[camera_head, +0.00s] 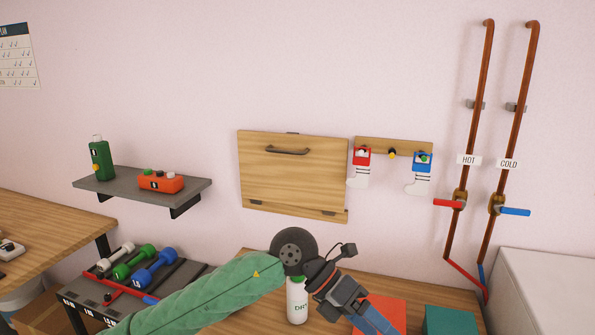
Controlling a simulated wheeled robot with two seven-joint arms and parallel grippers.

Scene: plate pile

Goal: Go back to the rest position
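My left arm, in a green sleeve, comes in from the lower left in the head view. Its dark round wrist joint is at the bottom centre, and my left gripper (345,297) points down and right over the wooden table (237,318). A blue part shows at its lower end and runs to the bottom edge of the picture. I cannot tell whether the fingers are open or shut, or whether they hold anything. My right gripper is not in view.
A white bottle (297,305) stands partly hidden behind my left wrist. An orange-red square (388,312) and a teal square (450,320) lie to its right. Dumbbells (133,262) sit on a rack at left. A wall shelf (130,190) and folded wooden panel (292,180) are behind.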

